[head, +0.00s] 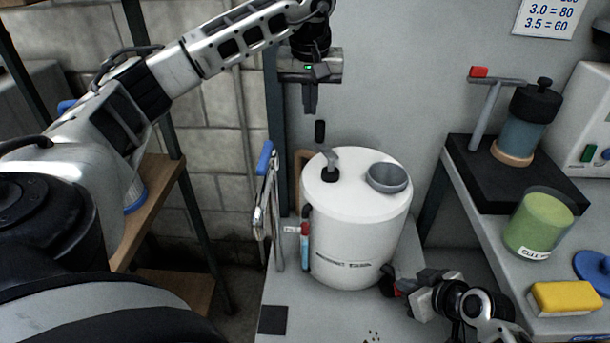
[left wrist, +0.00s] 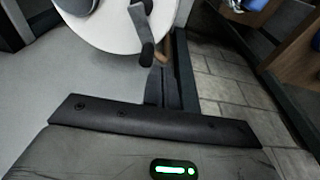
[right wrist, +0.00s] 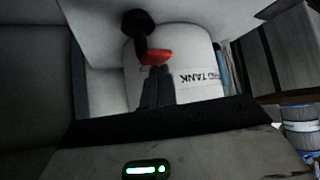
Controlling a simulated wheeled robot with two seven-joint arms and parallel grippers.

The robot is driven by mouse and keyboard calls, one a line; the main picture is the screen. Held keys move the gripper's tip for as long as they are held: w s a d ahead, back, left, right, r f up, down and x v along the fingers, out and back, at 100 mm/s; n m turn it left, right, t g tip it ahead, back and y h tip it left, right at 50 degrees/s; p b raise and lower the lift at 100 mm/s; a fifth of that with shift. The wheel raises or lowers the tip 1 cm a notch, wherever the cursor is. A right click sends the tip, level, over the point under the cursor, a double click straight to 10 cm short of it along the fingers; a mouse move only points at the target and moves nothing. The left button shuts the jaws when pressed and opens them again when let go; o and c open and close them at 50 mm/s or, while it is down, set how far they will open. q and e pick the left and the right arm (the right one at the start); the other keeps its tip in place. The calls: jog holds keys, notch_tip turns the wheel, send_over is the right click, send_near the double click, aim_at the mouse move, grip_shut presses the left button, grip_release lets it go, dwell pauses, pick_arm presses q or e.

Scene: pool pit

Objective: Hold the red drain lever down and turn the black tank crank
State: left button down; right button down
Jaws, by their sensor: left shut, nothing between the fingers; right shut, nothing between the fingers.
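The white tank (head: 355,235) stands upright on the grey bench. On its lid is the tank crank, with a grey arm (head: 331,158) and an upright black handle (head: 320,131). My left gripper (head: 310,108) is shut and empty, pointing down just above the handle. In the left wrist view its fingers (left wrist: 160,75) are close to the black handle (left wrist: 147,54); contact is unclear. The red drain lever (right wrist: 157,57) sticks out low on the tank. My right gripper (right wrist: 158,74) is shut and empty, its fingertips at the lever; I cannot tell whether they touch.
A grey funnel opening (head: 389,178) is on the lid. A blue-handled tool (head: 265,160) and a red-capped tube (head: 305,245) are left of the tank. The right counter holds a green jar (head: 538,222), a yellow sponge (head: 565,297) and a dark container (head: 522,125).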

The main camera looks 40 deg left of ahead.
jog(key=shift+r, duration=2.45)
